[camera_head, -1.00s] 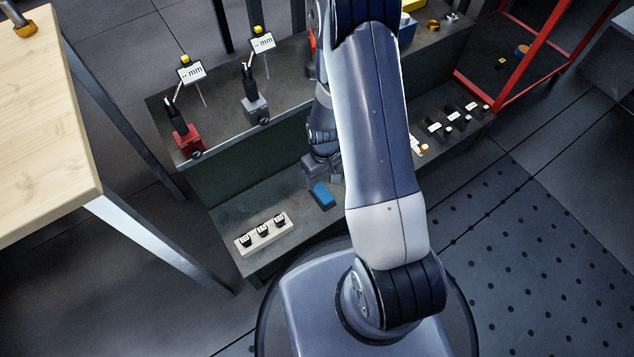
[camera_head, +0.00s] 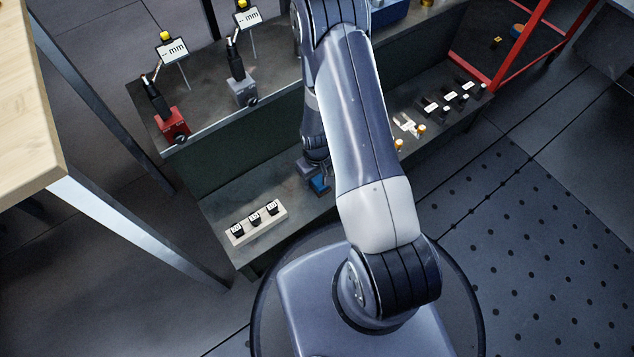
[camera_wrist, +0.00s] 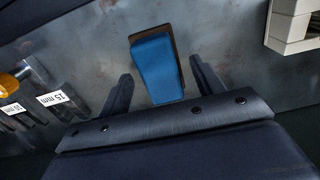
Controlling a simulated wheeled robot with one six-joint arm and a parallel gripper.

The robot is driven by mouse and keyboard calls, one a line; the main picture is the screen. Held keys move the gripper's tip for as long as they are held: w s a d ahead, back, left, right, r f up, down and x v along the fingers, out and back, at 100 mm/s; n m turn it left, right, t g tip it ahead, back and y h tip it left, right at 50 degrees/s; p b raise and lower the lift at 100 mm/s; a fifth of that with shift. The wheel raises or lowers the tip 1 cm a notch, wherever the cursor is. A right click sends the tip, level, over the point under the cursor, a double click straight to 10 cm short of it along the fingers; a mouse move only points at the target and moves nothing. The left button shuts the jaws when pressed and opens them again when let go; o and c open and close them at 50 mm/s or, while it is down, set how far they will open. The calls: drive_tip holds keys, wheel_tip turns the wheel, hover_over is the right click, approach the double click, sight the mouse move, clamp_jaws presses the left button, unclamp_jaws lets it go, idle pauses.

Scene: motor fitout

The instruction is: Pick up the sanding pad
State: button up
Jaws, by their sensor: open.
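The sanding pad (camera_head: 319,184) is a blue block with a dark edge, lying on the lower grey shelf and partly hidden by my gripper in the head view. In the wrist view the sanding pad (camera_wrist: 157,68) shows its blue top and a brown-black base on one side. My gripper (camera_wrist: 160,85) is open, with one finger to the left of the pad and one to the right. The pad's near end lies between the fingers, and no contact shows. In the head view my gripper (camera_head: 314,170) is low, right at the pad.
A pale block with several labelled black pieces (camera_head: 257,222) stands left on the same shelf; its corner also shows in the wrist view (camera_wrist: 290,30). Labelled black pieces (camera_head: 448,101) sit to the right. Two gauge stands, red (camera_head: 174,124) and grey (camera_head: 241,91), stand on the upper level.

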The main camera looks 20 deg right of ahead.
sight(317, 177)
drive_tip(key=c, duration=1.1)
wheel_tip(317, 177, up, 10)
drive_tip(key=p, duration=0.4)
